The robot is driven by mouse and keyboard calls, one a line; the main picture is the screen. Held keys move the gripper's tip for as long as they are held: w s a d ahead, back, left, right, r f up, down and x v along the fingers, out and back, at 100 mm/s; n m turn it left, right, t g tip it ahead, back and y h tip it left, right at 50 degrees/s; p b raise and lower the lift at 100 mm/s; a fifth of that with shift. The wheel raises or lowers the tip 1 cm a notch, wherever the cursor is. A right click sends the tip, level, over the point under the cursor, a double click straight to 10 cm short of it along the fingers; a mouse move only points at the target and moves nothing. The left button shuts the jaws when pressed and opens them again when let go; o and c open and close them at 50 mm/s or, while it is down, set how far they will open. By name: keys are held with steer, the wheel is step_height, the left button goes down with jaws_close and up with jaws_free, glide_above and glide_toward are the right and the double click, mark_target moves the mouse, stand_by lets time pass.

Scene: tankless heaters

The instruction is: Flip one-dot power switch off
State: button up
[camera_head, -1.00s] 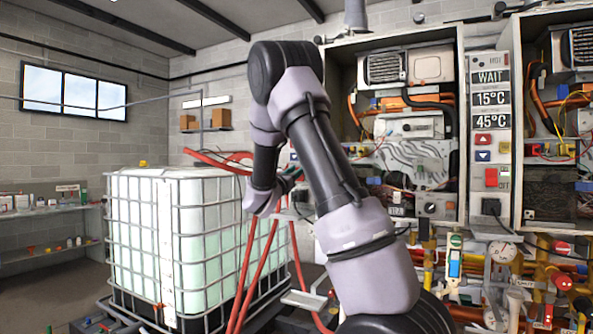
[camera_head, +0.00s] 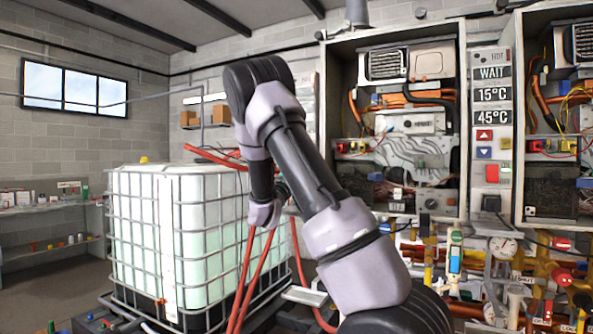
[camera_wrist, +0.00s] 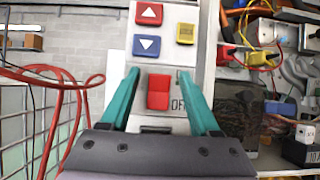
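A red rocker switch (camera_wrist: 158,92) sits on a pale control panel (camera_wrist: 205,45) in the wrist view, below a red up button and a blue down button. Part of an "OFF" label shows right of it, partly covered by a finger. I cannot make out the switch's tilt or its dot mark. My gripper (camera_wrist: 159,72) is open and empty, with teal fingers on either side of the switch; I cannot tell if they touch the panel. In the head view my arm hides the gripper and this switch. Another red switch (camera_head: 492,173) shows on the panel further right.
A yellow button (camera_wrist: 185,34) is beside the up and down buttons. Open heater boxes with wires and pipes (camera_head: 405,125) stand to the right. Red hoses (camera_wrist: 60,90) and a caged white tank (camera_head: 205,225) are to the left.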

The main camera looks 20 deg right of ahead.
stand_by(0.3)
steer(key=v, duration=1.1)
steer(key=shift+d, duration=0.1)
